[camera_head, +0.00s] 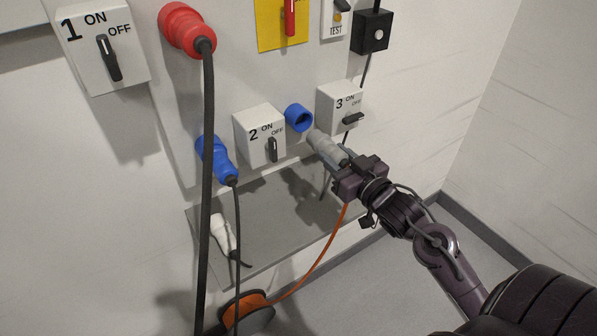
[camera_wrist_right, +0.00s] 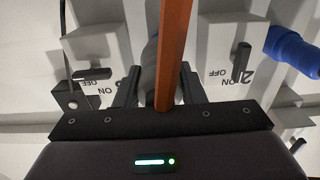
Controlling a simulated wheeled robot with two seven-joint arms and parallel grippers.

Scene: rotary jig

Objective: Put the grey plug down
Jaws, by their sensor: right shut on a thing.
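The grey plug (camera_head: 326,147) is in my right gripper (camera_head: 340,166), which is shut on it in front of the wall panel, above the shelf's right part. The plug's front end points up and left, near the open blue socket (camera_head: 299,117) but apart from it. An orange cable (camera_head: 325,247) hangs from the plug down to a reel. In the right wrist view the orange cable (camera_wrist_right: 172,55) crosses the middle and hides most of the plug, between the two fingers (camera_wrist_right: 158,88). My left gripper is not in view.
A grey shelf (camera_head: 270,220) juts from the wall, mostly bare, with a white plug (camera_head: 222,234) at its left. Switch boxes 2 (camera_head: 259,134) and 3 (camera_head: 340,106) flank the blue socket. A blue plug (camera_head: 215,160) and red plug (camera_head: 186,29) trail dark cables. The orange reel (camera_head: 245,308) stands below.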

